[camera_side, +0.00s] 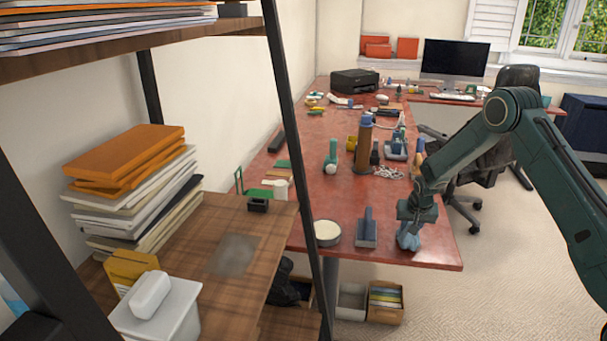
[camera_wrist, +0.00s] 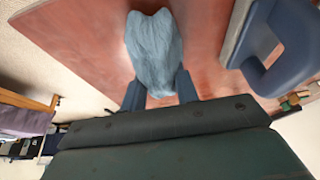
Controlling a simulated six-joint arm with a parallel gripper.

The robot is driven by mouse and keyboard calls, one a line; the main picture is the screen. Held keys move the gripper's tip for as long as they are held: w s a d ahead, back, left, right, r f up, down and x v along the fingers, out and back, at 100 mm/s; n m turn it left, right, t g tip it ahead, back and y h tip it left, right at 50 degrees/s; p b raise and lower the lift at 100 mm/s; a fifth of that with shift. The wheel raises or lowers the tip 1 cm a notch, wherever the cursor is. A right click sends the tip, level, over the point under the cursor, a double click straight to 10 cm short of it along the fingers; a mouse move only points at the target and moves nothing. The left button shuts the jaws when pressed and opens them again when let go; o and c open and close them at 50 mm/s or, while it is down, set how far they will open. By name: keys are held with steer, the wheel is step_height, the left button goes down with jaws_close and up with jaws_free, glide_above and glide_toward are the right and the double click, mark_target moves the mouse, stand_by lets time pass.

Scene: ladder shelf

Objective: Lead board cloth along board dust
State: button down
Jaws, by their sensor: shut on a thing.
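My gripper (camera_side: 413,222) is over the near right corner of the red desk, shut on a bunched grey-blue cloth (camera_side: 408,240). In the wrist view the cloth (camera_wrist: 153,52) bulges out between the two fingers, above the red desk surface; I cannot tell whether it touches the desk. A grey dust patch (camera_side: 235,255) lies on the wooden shelf board (camera_side: 205,278) at the left, well away from my gripper.
The ladder shelf's dark upright (camera_side: 293,140) stands between the board and the desk. A blue-handled block (camera_side: 367,230) and a round tin (camera_side: 327,233) are left of the cloth.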

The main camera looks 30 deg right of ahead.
steer(key=shift+r, duration=0.2)
steer(key=shift+r, duration=3.3)
steer(key=s+a+n+y, duration=0.1)
steer(key=s+a+n, duration=0.2)
steer(key=a, duration=0.4)
steer(key=s+a+r+n+t+y, duration=0.1)
steer(key=s+a+n, duration=0.2)
steer(key=s+a, duration=0.2)
steer(key=s+a+r+n+y, duration=0.1)
steer(key=s+a+n, duration=0.2)
steer(key=a, duration=0.7)
steer(key=shift+s+a, duration=0.35)
steer(key=shift+s, duration=0.15)
steer(key=shift+r, duration=0.1)
